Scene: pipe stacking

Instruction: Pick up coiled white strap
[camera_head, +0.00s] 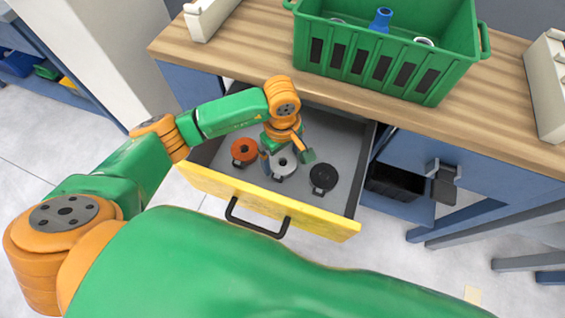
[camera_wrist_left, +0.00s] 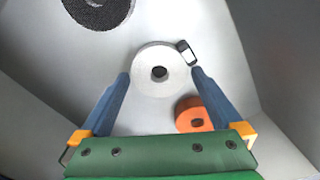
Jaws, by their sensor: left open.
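The coiled white strap (camera_head: 286,172) lies flat in the open drawer, between an orange coil and a black coil. In the left wrist view the white coil (camera_wrist_left: 148,86) is a round roll with a dark centre hole and a small buckle at its upper right. My left gripper (camera_head: 285,158) reaches down into the drawer over the white coil. It is open and empty. In the left wrist view my left gripper (camera_wrist_left: 160,75) has one blue finger on each side of the coil. I cannot tell whether the fingers touch it. My right gripper is not in view.
The orange coil (camera_wrist_left: 194,114) lies close to the right finger in the left wrist view. The black coil (camera_head: 323,178) lies to the right in the drawer. The yellow drawer front (camera_head: 265,203) stands nearest me. A green crate (camera_head: 384,62) stands on the wooden worktop (camera_head: 490,108).

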